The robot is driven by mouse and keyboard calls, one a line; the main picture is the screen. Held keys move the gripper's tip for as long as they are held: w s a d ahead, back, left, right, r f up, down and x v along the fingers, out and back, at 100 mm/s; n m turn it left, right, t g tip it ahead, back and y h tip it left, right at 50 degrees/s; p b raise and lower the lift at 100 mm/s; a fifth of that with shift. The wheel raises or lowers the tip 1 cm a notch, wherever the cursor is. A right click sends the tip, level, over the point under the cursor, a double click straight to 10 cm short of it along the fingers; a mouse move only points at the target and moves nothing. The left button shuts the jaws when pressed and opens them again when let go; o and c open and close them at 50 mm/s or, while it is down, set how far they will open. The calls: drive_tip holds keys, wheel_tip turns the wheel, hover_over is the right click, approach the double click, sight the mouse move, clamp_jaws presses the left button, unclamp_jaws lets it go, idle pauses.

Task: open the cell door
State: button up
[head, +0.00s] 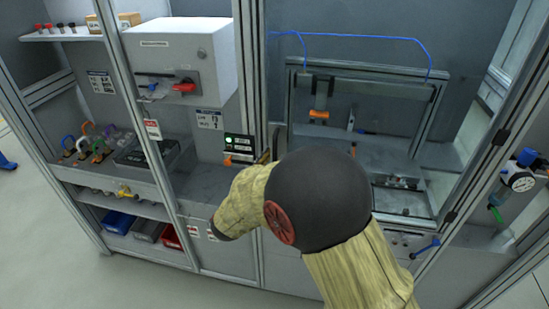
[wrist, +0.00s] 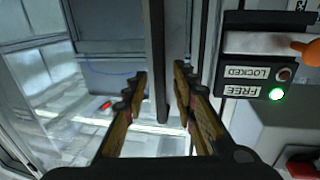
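The cell door (head: 366,50) is a clear framed panel in the head view. It looks shut, with black hinges on its right post. In the wrist view, a dark vertical bar, apparently the door handle (wrist: 155,50), runs between the fingers of my gripper (wrist: 160,78). The fingers are open on either side of it, and I see no firm contact. In the head view my arm hides most of the gripper. The lock box (head: 239,146) is left of the door; it also shows in the wrist view (wrist: 262,68), upside down, with its FREE lamp (wrist: 277,94) lit green.
An orange lever or knob (wrist: 306,50) sits at the lock box, close to my gripper's right. A white cabinet with a red switch (head: 185,87) and a shelf with padlocks (head: 85,143) are left. A gauge (head: 521,181) is at the right post. Floor is clear at lower left.

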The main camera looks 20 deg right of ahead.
drive_tip(key=shift+x, duration=1.05)
drive_tip(key=shift+c, duration=1.2)
drive_tip(key=c, duration=0.4)
clamp_jaws()
